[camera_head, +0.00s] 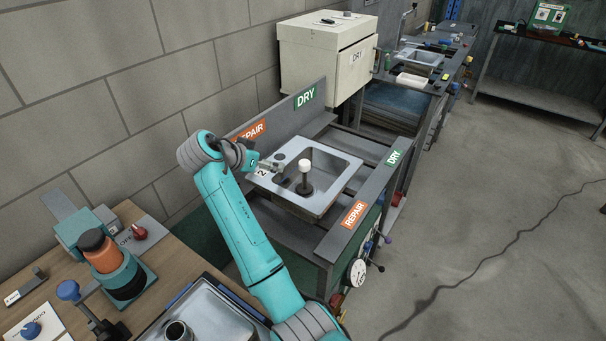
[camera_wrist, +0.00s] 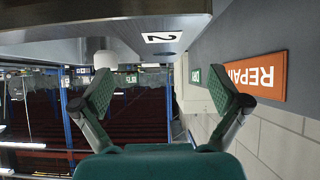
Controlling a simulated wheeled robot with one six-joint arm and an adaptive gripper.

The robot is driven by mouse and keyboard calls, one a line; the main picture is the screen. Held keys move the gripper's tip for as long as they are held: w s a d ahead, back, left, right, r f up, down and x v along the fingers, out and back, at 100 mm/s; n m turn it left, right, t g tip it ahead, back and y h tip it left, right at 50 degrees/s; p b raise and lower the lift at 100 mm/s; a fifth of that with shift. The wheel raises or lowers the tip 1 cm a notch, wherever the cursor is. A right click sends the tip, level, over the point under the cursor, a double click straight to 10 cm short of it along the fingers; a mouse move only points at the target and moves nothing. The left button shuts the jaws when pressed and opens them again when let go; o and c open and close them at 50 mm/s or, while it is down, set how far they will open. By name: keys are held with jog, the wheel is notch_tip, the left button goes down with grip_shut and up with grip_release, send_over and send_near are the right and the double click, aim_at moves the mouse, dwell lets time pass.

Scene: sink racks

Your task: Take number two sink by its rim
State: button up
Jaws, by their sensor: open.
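The number two sink is a grey metal basin (camera_head: 326,174) resting on the rack, with a white "2" label (camera_head: 262,172) at its near-left corner. My gripper (camera_head: 272,164) is at that left end, close to the rim beside the label. In the wrist view my gripper (camera_wrist: 163,88) is open, its two green-padded fingers spread apart with nothing between them. The sink's edge (camera_wrist: 90,24) and its "2" label (camera_wrist: 163,37) show at the top there, beyond the fingertips. I cannot tell whether a finger touches the rim.
A dark post with a white cap (camera_head: 304,166) stands in the basin. The rack carries orange REPAIR (camera_head: 354,214) and green DRY (camera_head: 394,158) signs. A block wall runs close on the left. A cream cabinet (camera_head: 320,60) stands behind. Open floor lies right.

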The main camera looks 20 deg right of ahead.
aim_at(279, 160)
jog(key=x, duration=0.9)
jog(key=c, duration=1.6)
jog(key=shift+w+r, duration=0.1)
jog(key=shift+r, duration=0.1)
jog(key=shift+c, duration=0.8)
jog(key=shift+r, duration=0.1)
